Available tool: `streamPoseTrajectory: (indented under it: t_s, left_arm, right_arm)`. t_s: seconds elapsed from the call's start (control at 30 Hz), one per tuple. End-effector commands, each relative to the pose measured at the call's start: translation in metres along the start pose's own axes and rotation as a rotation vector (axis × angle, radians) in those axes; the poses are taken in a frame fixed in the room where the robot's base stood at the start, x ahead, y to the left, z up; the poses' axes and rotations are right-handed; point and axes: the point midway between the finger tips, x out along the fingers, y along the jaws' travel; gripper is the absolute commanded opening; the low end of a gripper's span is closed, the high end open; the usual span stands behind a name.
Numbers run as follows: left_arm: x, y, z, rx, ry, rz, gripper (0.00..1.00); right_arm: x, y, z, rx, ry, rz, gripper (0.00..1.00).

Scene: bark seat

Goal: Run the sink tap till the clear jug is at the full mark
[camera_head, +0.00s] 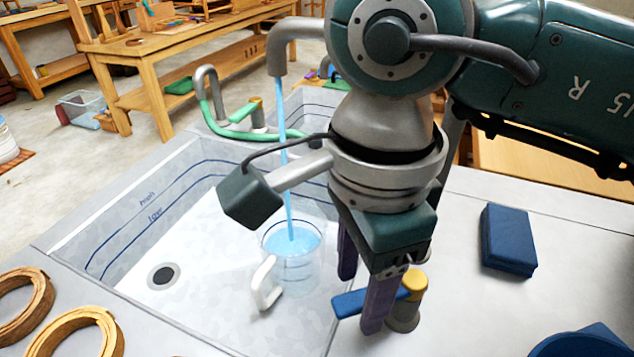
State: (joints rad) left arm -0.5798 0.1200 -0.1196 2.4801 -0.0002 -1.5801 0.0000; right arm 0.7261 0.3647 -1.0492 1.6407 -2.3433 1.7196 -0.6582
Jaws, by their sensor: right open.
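The clear jug (298,272), with a white handle, stands in the sink (205,235) under the tap spout (276,52). A blue stream of water (283,130) falls into it. The water surface looks near the jug's rim; lines show on its wall, but I cannot tell which is the full mark. The tap's blue lever (348,303) joins a base with a yellow cap (415,281) at the sink's right edge. My right gripper (364,285) is open and points down at the lever, its near finger in front of it. I cannot tell whether they touch. My left gripper is out of view.
A drain (163,276) lies left of the jug. A second tap with a green hose (235,128) stands behind. Bark rings (82,335) lie at the front left. A blue block (508,238) and a blue round object (582,343) sit on the right counter, with free room between.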

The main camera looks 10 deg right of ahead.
Motion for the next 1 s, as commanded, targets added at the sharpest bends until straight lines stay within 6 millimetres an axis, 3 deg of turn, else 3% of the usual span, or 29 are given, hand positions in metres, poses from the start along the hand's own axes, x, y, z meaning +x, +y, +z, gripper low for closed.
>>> streamPoseTrajectory:
  t_s: [0.3, 0.8, 1.0]
  left_arm:
    - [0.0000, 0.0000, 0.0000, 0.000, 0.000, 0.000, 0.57]
    - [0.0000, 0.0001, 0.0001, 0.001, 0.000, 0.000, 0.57]
    - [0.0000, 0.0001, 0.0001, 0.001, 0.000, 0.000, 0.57]
  right_arm:
    - [0.0041, 0.0002, 0.0000, -0.001, 0.000, 0.000, 0.57]
    - [0.0037, 0.0001, 0.0000, 0.000, 0.000, 0.000, 0.01]
    - [0.0037, 0.0001, 0.0000, 0.000, 0.000, 0.000, 0.00]
